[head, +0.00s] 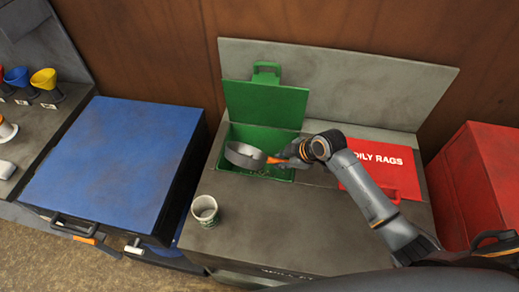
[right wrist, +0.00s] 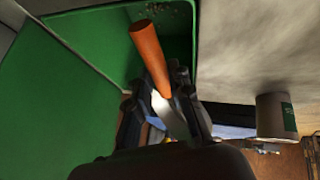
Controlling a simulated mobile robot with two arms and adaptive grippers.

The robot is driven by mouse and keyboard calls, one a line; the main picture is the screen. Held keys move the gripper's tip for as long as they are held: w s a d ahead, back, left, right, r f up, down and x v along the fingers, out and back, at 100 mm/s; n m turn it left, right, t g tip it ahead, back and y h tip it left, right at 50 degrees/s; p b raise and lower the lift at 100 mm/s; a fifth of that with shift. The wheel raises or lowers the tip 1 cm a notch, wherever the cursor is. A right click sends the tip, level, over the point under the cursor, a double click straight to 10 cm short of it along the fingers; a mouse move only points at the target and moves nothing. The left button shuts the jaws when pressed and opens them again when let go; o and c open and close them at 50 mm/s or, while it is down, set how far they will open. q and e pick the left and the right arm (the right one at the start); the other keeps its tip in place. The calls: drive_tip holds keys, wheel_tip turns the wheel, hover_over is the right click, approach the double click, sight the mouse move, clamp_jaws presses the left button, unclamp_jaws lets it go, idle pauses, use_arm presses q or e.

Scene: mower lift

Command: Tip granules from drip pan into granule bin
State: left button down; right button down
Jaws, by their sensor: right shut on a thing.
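The grey round drip pan (head: 244,155) is over the open green granule bin (head: 226,134) in the head view and looks tilted. My right gripper (head: 291,161) is shut on the pan's orange handle, which also shows in the right wrist view (right wrist: 150,50). The bin's green lid (head: 265,104) stands open at the back. Some pale specks lie inside the bin, below the pan. The inside of the pan is mostly hidden, so I cannot tell whether granules are in it. My left gripper is out of view.
A white cup (head: 205,210) stands on the grey counter (head: 270,220) in front of the bin. A shut red oily rags lid (head: 378,168) is to the right. A blue cabinet (head: 115,160) is to the left, and a red box (head: 480,180) is at the far right.

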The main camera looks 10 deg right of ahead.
drive_tip(key=shift+w+d+r, duration=0.1)
drive_tip(key=shift+w+r, duration=0.1)
drive_tip(key=shift+r, duration=0.15)
drive_tip(key=shift+w+d+r+m+g+y+b, duration=0.15)
drive_tip(key=shift+m+g+y+b, duration=0.1)
drive_tip(key=shift+g+y+b, duration=0.25)
drive_tip(key=shift+w+d+f+m+g+y+b, duration=0.1)
drive_tip(key=shift+m+g+y+b, duration=0.1)
drive_tip(key=shift+g+y+b, duration=0.3)
drive_tip(key=shift+w+d+r+m+g+y+b, duration=0.15)
drive_tip(key=shift+m+g+y+b, duration=0.1)
drive_tip(key=shift+g+y+b, duration=0.2)
idle(1.4)
drive_tip(key=shift+d+g+y+b, duration=0.1)
drive_tip(key=shift+g+y+b, duration=0.25)
drive_tip(key=shift+w+d+f+m+g+y+b, duration=0.1)
drive_tip(key=shift+w+d+m+g+y+b, duration=0.45)
drive_tip(key=shift+b, duration=0.7)
drive_tip(key=shift+w+d+m+g+y+b, duration=0.25)
drive_tip(key=shift+g+y+b, duration=0.4)
drive_tip(key=shift+y+b, duration=0.5)
idle(0.5)
